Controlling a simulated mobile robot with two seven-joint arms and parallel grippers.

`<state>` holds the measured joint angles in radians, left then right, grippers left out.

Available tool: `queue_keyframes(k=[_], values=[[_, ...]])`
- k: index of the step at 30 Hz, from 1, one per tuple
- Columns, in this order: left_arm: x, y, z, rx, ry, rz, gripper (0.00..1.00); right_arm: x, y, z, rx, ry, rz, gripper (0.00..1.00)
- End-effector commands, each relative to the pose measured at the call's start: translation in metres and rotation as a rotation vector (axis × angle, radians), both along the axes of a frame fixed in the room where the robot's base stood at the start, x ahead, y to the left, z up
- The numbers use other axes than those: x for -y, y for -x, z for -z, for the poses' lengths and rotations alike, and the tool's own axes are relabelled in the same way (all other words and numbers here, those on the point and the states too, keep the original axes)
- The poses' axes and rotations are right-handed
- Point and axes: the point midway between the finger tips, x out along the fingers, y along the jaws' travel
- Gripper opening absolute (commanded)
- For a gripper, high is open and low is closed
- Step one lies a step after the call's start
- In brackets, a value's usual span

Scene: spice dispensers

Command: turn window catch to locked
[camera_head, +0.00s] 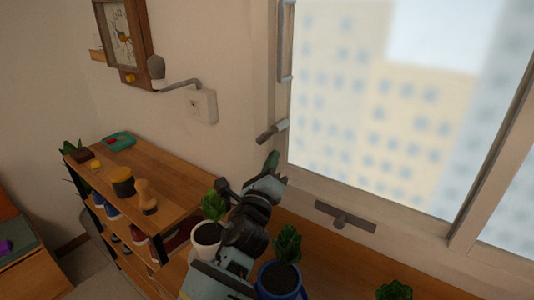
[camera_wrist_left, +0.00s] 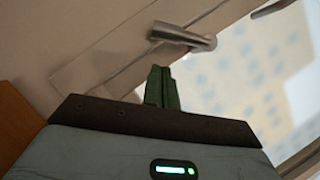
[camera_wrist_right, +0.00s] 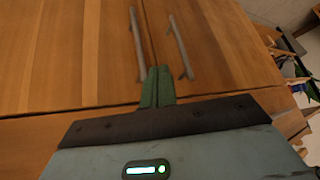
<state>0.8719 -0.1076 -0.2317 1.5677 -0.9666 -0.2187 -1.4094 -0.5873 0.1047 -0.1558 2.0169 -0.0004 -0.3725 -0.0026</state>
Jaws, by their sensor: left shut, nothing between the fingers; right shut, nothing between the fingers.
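A grey metal lever-like catch (camera_head: 271,131) sticks out from the left side of the window frame in the head view, its free end pointing left and slightly down. A similar grey lever (camera_wrist_left: 182,37) shows above my fingers in the left wrist view. A T-shaped metal fitting (camera_head: 345,217) is on the lower window frame. My left gripper (camera_head: 272,160) is shut and empty just below the lever, apparently apart from it; it also shows in the left wrist view (camera_wrist_left: 161,88). My right gripper (camera_wrist_right: 158,87) is shut and empty, before wooden cabinet doors.
Potted plants (camera_head: 279,278) stand on the wooden surface below the window, close to my left arm. A shelf unit (camera_head: 170,190) with small items stands left. A wall clock (camera_head: 125,45) and a wall-mounted metal arm (camera_head: 182,84) are at upper left. Cabinet bar handles (camera_wrist_right: 180,47) are near my right gripper.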

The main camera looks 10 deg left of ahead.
Motion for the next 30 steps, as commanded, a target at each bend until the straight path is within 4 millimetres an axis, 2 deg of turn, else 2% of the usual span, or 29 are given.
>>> queue_keyframes(k=[2,7,20,27,30], values=[[0.001,-0.010,-0.004,0.000,0.001,0.000,0.00,0.000,0.001,0.001,-0.002,0.000,0.001,0.00],[-0.011,-0.009,-0.018,0.004,-0.002,0.000,0.00,0.000,-0.007,-0.011,0.017,0.000,0.001,0.00],[-0.014,-0.009,-0.016,-0.001,-0.001,0.000,0.00,0.000,-0.005,-0.011,0.015,0.000,0.002,0.00],[-0.022,-0.012,-0.016,0.042,-0.109,-0.001,0.00,0.000,0.000,-0.005,0.003,0.000,0.001,0.00],[-0.028,-0.015,-0.022,0.050,-0.123,0.000,0.00,0.000,-0.003,-0.008,0.007,0.000,0.000,0.00]])
